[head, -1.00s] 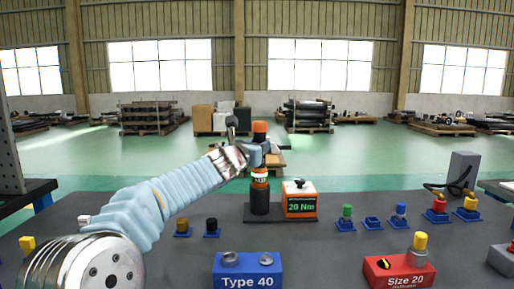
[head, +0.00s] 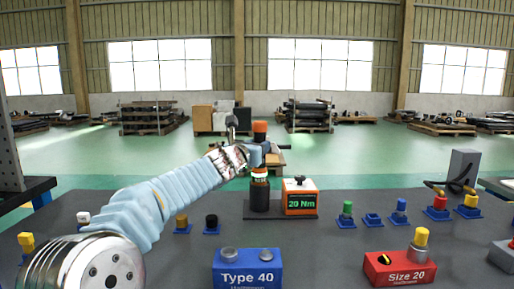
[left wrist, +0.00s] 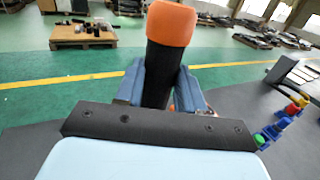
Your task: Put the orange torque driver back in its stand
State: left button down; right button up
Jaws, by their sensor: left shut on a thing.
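The orange torque driver (head: 260,128) is upright, with an orange cap, a dark body and an orange-and-white band lower down. Its cap and dark body fill the top middle of the left wrist view (left wrist: 171,25). My left gripper (head: 257,155) is shut on the dark body just below the cap. The stand is a black upright cup (head: 260,198) on a dark base plate. The driver's lower end is at the cup's mouth and appears to be inside it; the tip is hidden. My right gripper is not in view.
An orange-and-white box reading 20 Nm (head: 300,198) stands right beside the cup. A blue Type 40 block (head: 247,270) and a red Size 20 block (head: 400,270) are nearer on the grey table. Several small coloured pieces on blue bases sit to either side.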

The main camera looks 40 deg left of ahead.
pick_arm(q)
jog(key=c, duration=0.6)
grip_release()
jog(key=shift+s, duration=0.1)
jog(key=shift+c, duration=0.2)
jog(key=shift+o, duration=0.2)
jog(key=shift+f, duration=0.2)
jog(key=shift+b+v, duration=0.3)
jog(key=shift+v, duration=2.15)
jog(key=shift+r, duration=0.1)
jog(key=p+v, duration=0.2)
jog(key=v, duration=1.2)
jog(key=shift+d, duration=0.1)
